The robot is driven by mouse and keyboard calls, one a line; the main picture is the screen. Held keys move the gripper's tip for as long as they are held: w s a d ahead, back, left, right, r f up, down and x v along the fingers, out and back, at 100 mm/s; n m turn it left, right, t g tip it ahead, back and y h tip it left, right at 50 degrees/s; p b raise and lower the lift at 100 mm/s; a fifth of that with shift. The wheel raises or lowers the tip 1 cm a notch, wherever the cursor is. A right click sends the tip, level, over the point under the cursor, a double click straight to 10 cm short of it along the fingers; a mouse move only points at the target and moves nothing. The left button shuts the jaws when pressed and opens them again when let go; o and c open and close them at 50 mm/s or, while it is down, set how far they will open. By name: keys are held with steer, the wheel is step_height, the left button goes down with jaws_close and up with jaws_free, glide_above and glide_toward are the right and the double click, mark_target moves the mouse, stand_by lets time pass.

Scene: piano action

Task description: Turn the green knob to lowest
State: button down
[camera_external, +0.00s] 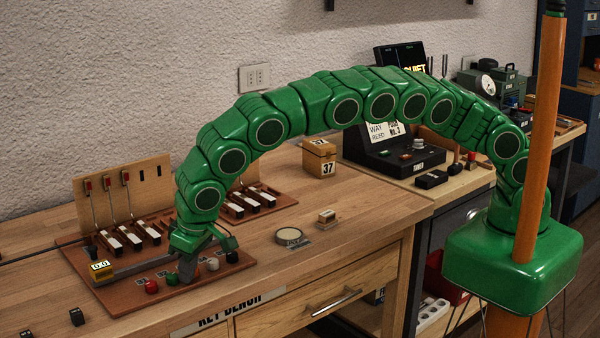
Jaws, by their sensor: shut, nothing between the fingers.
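The green knob (172,279) sits on the front edge of the red-brown board (125,300), between a red knob (151,286) and my gripper. My gripper (188,272) points down at the board just right of the green knob. Its fingers look closed together and empty. I cannot tell whether they touch the green knob or what lies behind them. The knob's setting is too small to read.
A white knob (213,264) and a black knob (232,257) stand close on the right. A small yellow display box (101,270) is on the left. Key levers (132,240) rise behind. A round tan disc (289,236) lies farther right on the bench.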

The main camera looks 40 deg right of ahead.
steer(key=shift+w+a+r, duration=0.1)
steer(key=shift+w+r, duration=0.05)
steer(key=shift+r, duration=0.15)
stand_by(0.4)
steer(key=shift+s+d, duration=0.3)
steer(key=shift+w+a+v, duration=0.1)
steer(key=shift+w+v, duration=0.1)
steer(key=shift+v, duration=0.75)
steer(key=shift+w+a+v, duration=0.15)
steer(key=shift+w+v, duration=0.05)
steer(key=shift+v, duration=0.75)
steer(key=shift+w+a+v, duration=0.1)
steer(key=shift+w+v, duration=0.1)
steer(key=shift+v, duration=0.7)
steer(key=shift+s+r, duration=0.1)
steer(key=shift+r, duration=0.1)
steer(key=shift+s+a+f, duration=0.1)
steer(key=shift+a+f, duration=0.3)
steer(key=shift+f, duration=0.6)
steer(key=shift+s+a+f, duration=0.1)
steer(key=shift+a+f, duration=0.35)
steer(key=shift+f, duration=0.55)
steer(key=shift+s+a+f, duration=0.1)
steer(key=shift+a+f, duration=0.3)
steer(key=shift+f, duration=0.7)
